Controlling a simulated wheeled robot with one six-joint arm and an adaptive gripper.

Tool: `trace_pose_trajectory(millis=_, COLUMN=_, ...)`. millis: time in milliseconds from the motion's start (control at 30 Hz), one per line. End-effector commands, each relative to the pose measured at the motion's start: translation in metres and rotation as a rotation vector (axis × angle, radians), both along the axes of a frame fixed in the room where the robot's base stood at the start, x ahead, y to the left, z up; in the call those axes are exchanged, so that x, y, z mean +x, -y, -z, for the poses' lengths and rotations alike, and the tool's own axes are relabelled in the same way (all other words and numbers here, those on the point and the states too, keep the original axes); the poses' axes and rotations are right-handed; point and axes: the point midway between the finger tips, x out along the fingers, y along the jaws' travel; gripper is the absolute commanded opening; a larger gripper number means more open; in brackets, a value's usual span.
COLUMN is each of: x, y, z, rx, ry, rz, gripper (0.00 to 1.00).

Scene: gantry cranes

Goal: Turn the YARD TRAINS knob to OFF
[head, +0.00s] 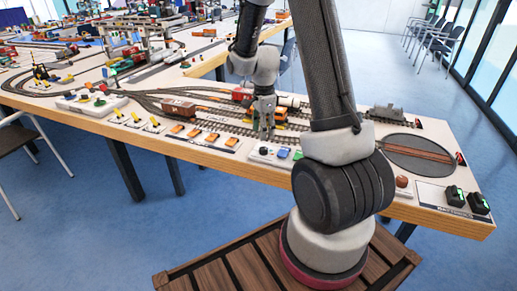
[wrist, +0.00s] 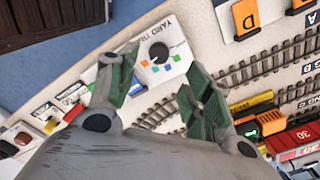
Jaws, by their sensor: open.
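The YARD TRAINS panel is a white plate (wrist: 176,38) in the wrist view, with a round black knob (wrist: 158,53). Small orange, green and blue squares lie along one side of the knob. Which square the knob points to is too small to tell. In the head view the knob (head: 263,150) shows at the table's front edge. My gripper (wrist: 162,65) is open, its two green-grey fingers apart, with the knob beyond and between the fingertips. The fingers do not touch the knob. In the head view my gripper (head: 264,118) points down just behind the panel.
Rails (wrist: 250,70) and an orange-black rail vehicle (wrist: 270,122) are close to my right finger. A turntable (head: 420,154) is farther right.

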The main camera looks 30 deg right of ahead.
Motion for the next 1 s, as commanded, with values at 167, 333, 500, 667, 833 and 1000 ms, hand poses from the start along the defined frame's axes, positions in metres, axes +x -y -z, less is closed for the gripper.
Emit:
trace_pose_trajectory(millis=167, x=-0.002, y=0.000, z=0.020, rx=0.001, ry=-0.006, rz=0.021, gripper=0.51)
trace_pose_trajectory(millis=333, x=-0.002, y=0.000, z=0.050, rx=0.001, ry=-0.007, rz=0.019, gripper=0.51)
trace_pose_trajectory(millis=500, x=-0.001, y=0.000, z=0.071, rx=0.001, ry=-0.004, rz=0.018, gripper=0.51)
trace_pose_trajectory(millis=667, x=-0.001, y=0.000, z=0.077, rx=0.001, ry=-0.004, rz=0.018, gripper=0.51)
trace_pose_trajectory(millis=833, x=-0.001, y=0.000, z=0.077, rx=0.001, ry=-0.003, rz=0.018, gripper=0.51)
trace_pose_trajectory(millis=1000, x=-0.001, y=0.000, z=0.077, rx=0.000, ry=-0.003, rz=0.017, gripper=0.25)
